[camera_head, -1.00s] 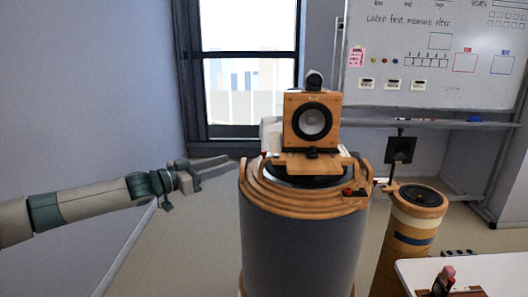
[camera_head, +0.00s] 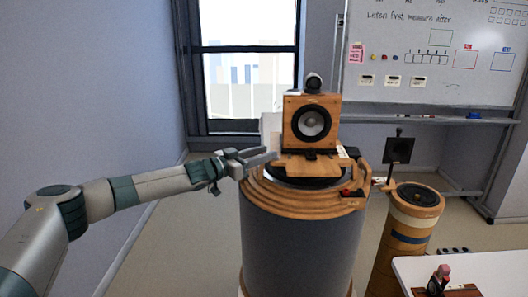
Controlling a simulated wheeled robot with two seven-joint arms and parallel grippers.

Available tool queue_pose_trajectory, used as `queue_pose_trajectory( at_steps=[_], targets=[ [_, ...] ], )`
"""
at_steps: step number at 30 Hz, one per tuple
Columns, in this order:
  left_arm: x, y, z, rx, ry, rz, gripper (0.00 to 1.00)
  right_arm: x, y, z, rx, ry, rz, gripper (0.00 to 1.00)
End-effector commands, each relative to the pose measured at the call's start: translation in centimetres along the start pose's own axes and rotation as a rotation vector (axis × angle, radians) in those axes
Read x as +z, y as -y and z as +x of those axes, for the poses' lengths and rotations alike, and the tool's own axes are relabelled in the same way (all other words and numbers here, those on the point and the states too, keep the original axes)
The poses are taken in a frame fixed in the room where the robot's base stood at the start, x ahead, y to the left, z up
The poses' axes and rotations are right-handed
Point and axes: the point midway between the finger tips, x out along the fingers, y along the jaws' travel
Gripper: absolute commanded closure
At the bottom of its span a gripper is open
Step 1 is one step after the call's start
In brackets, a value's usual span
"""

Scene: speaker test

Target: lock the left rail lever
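A wooden speaker box (camera_head: 311,122) with a dark round cone stands on a wooden platform (camera_head: 309,163) on top of a large grey drum-like stand (camera_head: 300,240) with stepped wooden rings. My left gripper (camera_head: 268,155) reaches in from the left to the left edge of the stand top, beside the platform. Its two fingers show apart, with nothing visible between them. The left rail lever cannot be made out; the gripper covers that area. A small red-and-black part (camera_head: 350,192) sits on the front right of the rings. My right gripper is not in view.
A shorter wooden cylinder (camera_head: 405,225) with a dark round top stands to the right, with a black square panel (camera_head: 399,150) behind it. A white table (camera_head: 480,270) fills the lower right corner. A whiteboard (camera_head: 430,60) stands behind. Floor at left is clear.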

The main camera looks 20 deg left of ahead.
Motion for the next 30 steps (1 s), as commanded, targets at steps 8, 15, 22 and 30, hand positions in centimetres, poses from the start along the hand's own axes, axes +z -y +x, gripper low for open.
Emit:
queue_pose_trajectory(
  at_steps=[8,15,22,30],
  targets=[
    [0.04,0.02,0.49,-0.001,0.001,0.001,0.67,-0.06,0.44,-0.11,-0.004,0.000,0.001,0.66],
    [0.02,0.01,0.46,-0.001,0.000,0.001,0.93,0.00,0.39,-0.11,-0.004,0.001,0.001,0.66],
    [0.04,0.01,0.45,-0.001,0.000,0.000,1.00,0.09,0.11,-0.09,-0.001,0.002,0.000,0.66],
    [0.18,-0.09,0.41,-0.015,-0.001,-0.001,1.00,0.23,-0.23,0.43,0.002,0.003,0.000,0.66]
  ],
)
